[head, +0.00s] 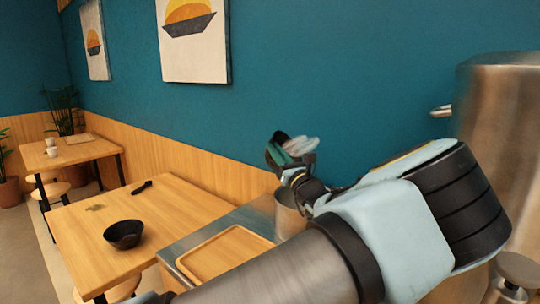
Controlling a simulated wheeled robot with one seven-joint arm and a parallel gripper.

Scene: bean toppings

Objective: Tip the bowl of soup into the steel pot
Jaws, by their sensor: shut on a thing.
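My gripper (290,160) is raised in the middle of the head view, shut on a small dark bowl (277,138). The bowl appears tilted on its side, with a pale patch beside it that I cannot make out. The steel pot (288,217) stands on the counter below the gripper, and my arm hides its right part. The bowl is above the pot and apart from it. The insides of the bowl and of the pot are hidden, so I cannot see any soup.
A wooden tray (187,264) lies on the steel counter left of the pot. Another black bowl (123,234) and a small dark object (141,187) are on the wooden table (185,207). A large steel boiler (505,120) stands at the right. The teal wall is behind the gripper.

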